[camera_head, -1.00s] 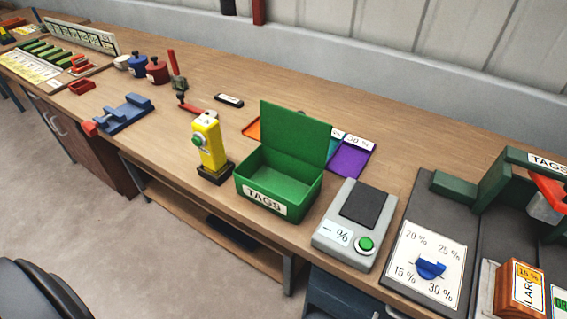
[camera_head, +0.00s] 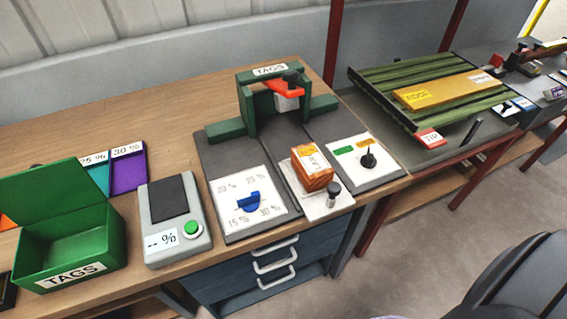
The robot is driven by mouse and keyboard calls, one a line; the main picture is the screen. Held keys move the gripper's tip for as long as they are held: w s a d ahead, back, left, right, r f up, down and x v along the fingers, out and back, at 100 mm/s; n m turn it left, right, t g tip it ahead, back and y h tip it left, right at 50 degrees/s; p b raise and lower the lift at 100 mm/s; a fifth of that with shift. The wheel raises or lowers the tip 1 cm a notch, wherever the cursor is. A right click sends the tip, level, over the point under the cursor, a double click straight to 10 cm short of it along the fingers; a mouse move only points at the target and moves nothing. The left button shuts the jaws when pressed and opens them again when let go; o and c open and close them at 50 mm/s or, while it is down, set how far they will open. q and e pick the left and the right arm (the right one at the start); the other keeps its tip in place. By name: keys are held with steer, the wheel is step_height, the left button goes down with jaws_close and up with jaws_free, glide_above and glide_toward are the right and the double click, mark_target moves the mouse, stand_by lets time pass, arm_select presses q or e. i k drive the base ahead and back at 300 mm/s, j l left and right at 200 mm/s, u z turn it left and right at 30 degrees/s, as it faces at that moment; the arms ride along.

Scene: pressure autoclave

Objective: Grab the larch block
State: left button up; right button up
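The larch block (camera_head: 312,178) is an orange-brown wooden block with a pale label on top, whose writing is too small to read now. It sits on a small light plate (camera_head: 337,201) on the dark grey base of a green press (camera_head: 246,103). A small dark knob (camera_head: 333,189) stands at the plate's front right. Neither of my grippers is in view.
A blue dial (camera_head: 249,200) is left of the block, and a black dial (camera_head: 368,158) is right of it. Further left are a grey meter (camera_head: 196,248) and an open green TAGS box (camera_head: 98,247). A green slatted rack (camera_head: 372,87) stands at right.

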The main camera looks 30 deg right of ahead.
mark_target(313, 168)
steer(key=i+z, duration=0.1)
steer(key=z, duration=0.7)
